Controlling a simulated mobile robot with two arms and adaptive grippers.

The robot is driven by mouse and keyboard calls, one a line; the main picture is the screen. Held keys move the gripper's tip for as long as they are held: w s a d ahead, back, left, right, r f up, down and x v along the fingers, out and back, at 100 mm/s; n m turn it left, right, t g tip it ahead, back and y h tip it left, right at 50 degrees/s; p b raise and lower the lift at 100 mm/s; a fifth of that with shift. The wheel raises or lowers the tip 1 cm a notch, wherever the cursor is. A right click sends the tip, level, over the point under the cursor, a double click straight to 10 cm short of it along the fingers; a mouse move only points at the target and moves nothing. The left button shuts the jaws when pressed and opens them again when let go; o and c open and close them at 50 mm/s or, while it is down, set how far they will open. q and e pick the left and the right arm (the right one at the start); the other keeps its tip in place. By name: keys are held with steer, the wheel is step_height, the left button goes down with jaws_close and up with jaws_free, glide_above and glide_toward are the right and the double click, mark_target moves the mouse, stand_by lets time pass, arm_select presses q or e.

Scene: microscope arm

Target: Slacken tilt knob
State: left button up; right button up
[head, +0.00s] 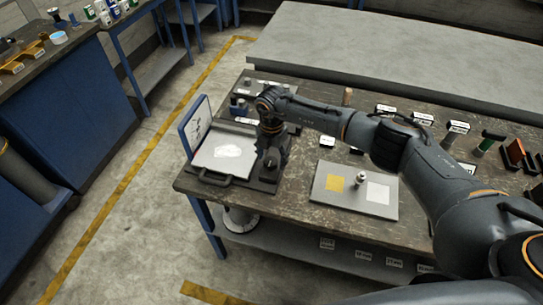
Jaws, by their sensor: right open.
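My right arm reaches in from the right over the worktable, and my right gripper (268,160) points down at a dark base plate (262,186) near the table's left end. The gripper is open. It covers whatever stands on that plate, so I cannot make out the tilt knob or the microscope arm, nor whether the fingers touch anything. A pale tray with a dark handle (213,179) lies just left of the gripper, with a whitish patch on it. A blue-framed upright panel (186,141) stands at the tray's left edge. My left gripper is not in view.
A grey plate (334,204) with yellow and white squares and a small metal post (361,178) lies right of the gripper. Small labelled items line the table's back and right. A grey bench (390,50) stands behind. Floor is clear to the left.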

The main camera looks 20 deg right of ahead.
steer(key=shift+c, duration=0.4)
steer(key=c, duration=1.1)
steer(key=shift+o, duration=0.2)
